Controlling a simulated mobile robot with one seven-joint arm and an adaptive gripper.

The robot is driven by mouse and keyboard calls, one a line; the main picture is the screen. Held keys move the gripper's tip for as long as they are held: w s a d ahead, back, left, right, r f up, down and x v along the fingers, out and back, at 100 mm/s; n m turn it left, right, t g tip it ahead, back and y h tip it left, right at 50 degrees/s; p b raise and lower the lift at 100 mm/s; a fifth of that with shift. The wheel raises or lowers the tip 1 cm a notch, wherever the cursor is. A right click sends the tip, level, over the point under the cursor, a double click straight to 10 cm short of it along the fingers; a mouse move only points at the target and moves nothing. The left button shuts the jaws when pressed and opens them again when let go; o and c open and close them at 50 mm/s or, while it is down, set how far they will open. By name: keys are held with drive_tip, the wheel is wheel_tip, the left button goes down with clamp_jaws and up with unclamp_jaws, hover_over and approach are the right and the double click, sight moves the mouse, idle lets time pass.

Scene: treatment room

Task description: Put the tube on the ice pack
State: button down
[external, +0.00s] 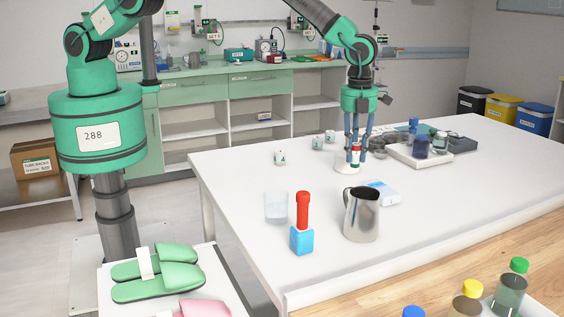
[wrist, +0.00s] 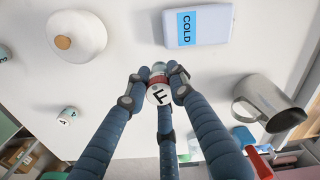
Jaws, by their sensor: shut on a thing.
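The tube (external: 356,153) is small, with red and white parts, and is held upright between my gripper's fingers. In the wrist view its round white end (wrist: 160,95) carries a black letter F, with a red band behind it. My gripper (external: 355,150) is shut on it, and the fingers (wrist: 158,82) hide much of its sides. The ice pack (external: 382,193) is a white, flat block lying on the table, nearer the external camera than my gripper. In the wrist view the ice pack (wrist: 212,25) shows a blue COLD label, apart from the tube at the upper right.
A metal jug (external: 362,215) stands close to the ice pack. A red-topped item in a blue block (external: 302,240) and a clear glass (external: 276,207) stand left of it. A white round thing with a wooden knob (wrist: 77,35) is near. A tray (external: 405,154) holds bottles.

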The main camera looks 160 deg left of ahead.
drive_tip(key=shift+w+a+f, duration=0.15)
drive_tip(key=shift+w+a, duration=0.95)
drive_tip(key=shift+a, duration=0.05)
drive_tip(key=shift+w+a+f, duration=0.1)
drive_tip(key=shift+w+a, duration=0.95)
drive_tip(key=shift+a, duration=0.05)
drive_tip(key=shift+f, duration=0.1)
drive_tip(key=shift+f, duration=1.7)
drive_tip(key=c, duration=1.5)
unclamp_jaws()
drive_tip(key=shift+f, duration=0.1)
wheel_tip(320, 180, up, 12)
drive_tip(key=shift+r, duration=0.15)
